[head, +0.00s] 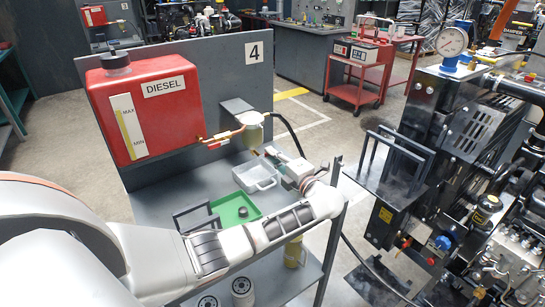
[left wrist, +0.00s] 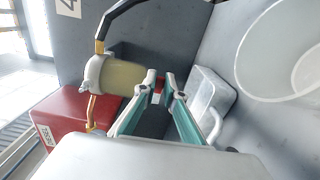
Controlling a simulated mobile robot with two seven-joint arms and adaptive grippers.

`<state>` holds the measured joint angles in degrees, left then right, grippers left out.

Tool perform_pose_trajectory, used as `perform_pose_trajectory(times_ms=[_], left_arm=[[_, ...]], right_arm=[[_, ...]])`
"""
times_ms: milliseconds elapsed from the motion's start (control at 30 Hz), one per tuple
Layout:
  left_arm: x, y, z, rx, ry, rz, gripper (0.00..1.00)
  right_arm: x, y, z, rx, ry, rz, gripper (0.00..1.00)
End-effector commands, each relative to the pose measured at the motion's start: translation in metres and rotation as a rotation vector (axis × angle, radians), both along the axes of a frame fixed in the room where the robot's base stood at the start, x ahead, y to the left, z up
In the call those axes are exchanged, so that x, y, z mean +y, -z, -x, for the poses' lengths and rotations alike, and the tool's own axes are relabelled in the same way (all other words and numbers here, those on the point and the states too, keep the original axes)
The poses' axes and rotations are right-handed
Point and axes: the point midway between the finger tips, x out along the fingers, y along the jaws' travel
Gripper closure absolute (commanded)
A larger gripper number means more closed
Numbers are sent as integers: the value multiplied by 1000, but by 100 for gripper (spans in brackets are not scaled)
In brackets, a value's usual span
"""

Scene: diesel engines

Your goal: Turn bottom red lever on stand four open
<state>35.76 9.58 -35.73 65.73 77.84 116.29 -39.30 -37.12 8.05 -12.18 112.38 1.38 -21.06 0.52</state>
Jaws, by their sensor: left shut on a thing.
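Stand four, a grey panel bench (head: 254,52) marked "4", carries a red diesel tank (head: 150,105) and a fuel filter (head: 250,132) with a pale yellow bowl. The filter also shows in the left wrist view (left wrist: 125,77). The bottom red lever (left wrist: 160,84) is at the end of the bowl, a small red piece mostly hidden by my fingertips. My left gripper (head: 264,152) is just below the filter; in the left wrist view its fingers (left wrist: 165,83) are shut on this lever. Another red lever (head: 217,144) is on the brass pipe from the tank. My right gripper is not in view.
A black hose (head: 288,126) runs from the filter. An engine (head: 500,220) stands to the right. A red cart (head: 355,92) is behind.

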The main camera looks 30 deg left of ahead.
Motion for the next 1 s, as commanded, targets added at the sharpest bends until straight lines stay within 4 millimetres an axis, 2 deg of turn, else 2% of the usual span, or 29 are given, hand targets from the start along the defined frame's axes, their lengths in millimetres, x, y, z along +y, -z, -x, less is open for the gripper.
perform_pose_trajectory(times_ms=[267,800,1000], left_arm=[[0,1,1,-133,-2,60,100],[2,-13,7,-579,-3,244,100],[4,-18,10,-708,-2,297,100]], right_arm=[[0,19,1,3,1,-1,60],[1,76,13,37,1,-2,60],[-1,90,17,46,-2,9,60]])
